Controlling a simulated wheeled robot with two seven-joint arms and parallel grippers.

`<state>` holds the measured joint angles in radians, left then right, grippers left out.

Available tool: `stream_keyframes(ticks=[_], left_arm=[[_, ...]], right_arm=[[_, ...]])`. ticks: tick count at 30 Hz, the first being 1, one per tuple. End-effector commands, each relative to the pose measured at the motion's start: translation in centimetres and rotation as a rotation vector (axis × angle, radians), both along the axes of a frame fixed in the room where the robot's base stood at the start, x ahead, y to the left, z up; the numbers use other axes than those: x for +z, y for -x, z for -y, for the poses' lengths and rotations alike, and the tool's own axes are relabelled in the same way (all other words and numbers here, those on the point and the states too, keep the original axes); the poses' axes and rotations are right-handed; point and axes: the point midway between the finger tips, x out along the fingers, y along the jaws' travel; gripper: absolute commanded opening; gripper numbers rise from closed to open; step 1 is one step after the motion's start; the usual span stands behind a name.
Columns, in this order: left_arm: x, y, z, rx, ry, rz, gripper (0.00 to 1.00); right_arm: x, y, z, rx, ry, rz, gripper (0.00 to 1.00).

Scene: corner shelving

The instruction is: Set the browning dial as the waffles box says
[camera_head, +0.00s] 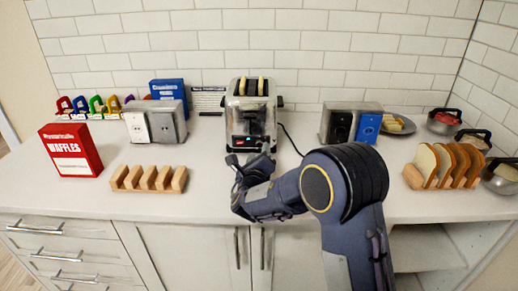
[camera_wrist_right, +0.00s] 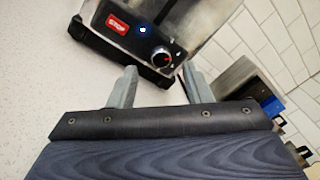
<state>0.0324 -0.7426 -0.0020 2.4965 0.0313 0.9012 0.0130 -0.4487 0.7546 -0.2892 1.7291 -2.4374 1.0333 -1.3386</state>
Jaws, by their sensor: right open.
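The toaster (camera_head: 252,118) stands at the middle of the counter with two slices of bread in its top slots. Its browning dial (camera_wrist_right: 161,56) is a dark knob with a red mark, low on the front face. My right gripper (camera_wrist_right: 158,85) is open, its two fingers just short of the dial and on either side of it. My left gripper is not in view.
A red STOP button (camera_wrist_right: 118,24) and a blue light (camera_wrist_right: 143,29) are beside the dial. Metal outlet boxes (camera_head: 157,123) (camera_head: 350,122) flank the toaster. The counter between is clear.

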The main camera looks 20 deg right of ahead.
Motion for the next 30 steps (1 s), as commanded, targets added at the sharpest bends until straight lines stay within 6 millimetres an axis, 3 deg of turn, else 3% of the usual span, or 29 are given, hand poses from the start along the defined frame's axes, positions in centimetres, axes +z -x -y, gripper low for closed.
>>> stream_keyframes(ticks=[6, 17, 27, 30], left_arm=[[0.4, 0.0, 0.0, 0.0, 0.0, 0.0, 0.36], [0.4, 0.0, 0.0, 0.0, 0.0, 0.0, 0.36], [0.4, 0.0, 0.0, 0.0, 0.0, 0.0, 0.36], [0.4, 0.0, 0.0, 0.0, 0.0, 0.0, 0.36]], right_arm=[[0.1, -2.3, 0.9, 0.0, 0.0, 0.0, 0.45], [0.1, -2.8, 1.0, 0.001, 0.0, 0.0, 0.45], [0.1, -2.8, 1.0, 0.001, 0.0, 0.001, 0.02], [0.1, -2.8, 1.0, 0.001, -0.002, 0.001, 0.0]])
